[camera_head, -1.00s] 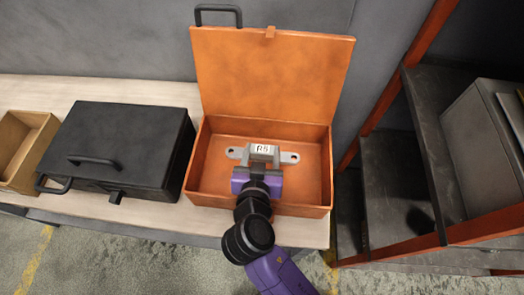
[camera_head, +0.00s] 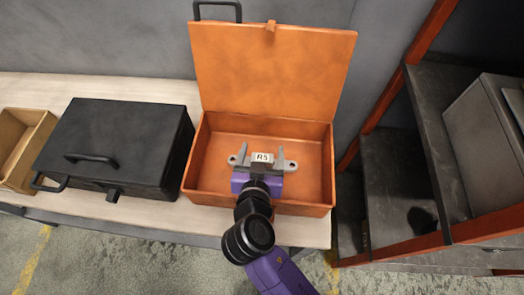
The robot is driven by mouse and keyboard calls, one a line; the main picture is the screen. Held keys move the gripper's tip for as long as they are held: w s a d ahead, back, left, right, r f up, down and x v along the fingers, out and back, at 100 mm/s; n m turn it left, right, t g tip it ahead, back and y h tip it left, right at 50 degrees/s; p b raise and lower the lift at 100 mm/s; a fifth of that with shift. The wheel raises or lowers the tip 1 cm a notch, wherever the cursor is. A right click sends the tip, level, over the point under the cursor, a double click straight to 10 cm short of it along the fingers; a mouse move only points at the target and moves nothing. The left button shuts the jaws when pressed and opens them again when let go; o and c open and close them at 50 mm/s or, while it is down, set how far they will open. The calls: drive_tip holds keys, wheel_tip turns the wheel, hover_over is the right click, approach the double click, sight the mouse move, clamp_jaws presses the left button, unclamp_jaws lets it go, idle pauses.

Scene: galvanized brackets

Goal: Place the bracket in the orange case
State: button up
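The orange case (camera_head: 205,165) stands on the table with its lid raised at the back. The grey metal bracket (camera_head: 262,158), with a white label and a holed ear at each side, is inside the case near the middle. It looks to rest on the case floor, though its underside is hidden. My gripper (camera_head: 263,150), with a purple body, reaches into the case from the front. Its two fingers are spread apart, one on each side of the bracket's labelled middle, with gaps between. The gripper body hides the bracket's near side.
A closed black case (camera_head: 120,140) stands just left of the orange case. An open cardboard box (camera_head: 22,150) is at the far left. A dark shelf rack with orange posts (camera_head: 390,100) stands close on the right. The orange case's walls surround my gripper.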

drive_tip(key=shift+r, duration=0.1)
drive_tip(key=shift+r+p, duration=0.55)
drive_tip(key=shift+p, duration=0.2)
drive_tip(key=b+v, duration=0.1)
drive_tip(key=v, duration=1.1)
drive_tip(key=shift+b, duration=0.35)
drive_tip(key=s+a+r+n+y, duration=0.2)
drive_tip(key=a+n+y, duration=0.4)
drive_tip(key=n+y, duration=0.1)
drive_tip(key=s+d+m+h, duration=0.2)
drive_tip(key=s+d, duration=0.4)
drive_tip(key=d, duration=0.3)
drive_tip(key=s+d+r+m+h, duration=0.1)
drive_tip(key=s+d+m+h, duration=0.1)
drive_tip(key=s+d, duration=0.4)
drive_tip(key=s+d+m+t+h, duration=0.1)
drive_tip(key=s+d, duration=0.5)
drive_tip(key=d, duration=0.8)
drive_tip(key=shift+r+m+h, duration=0.15)
drive_tip(key=shift+m+h, duration=0.65)
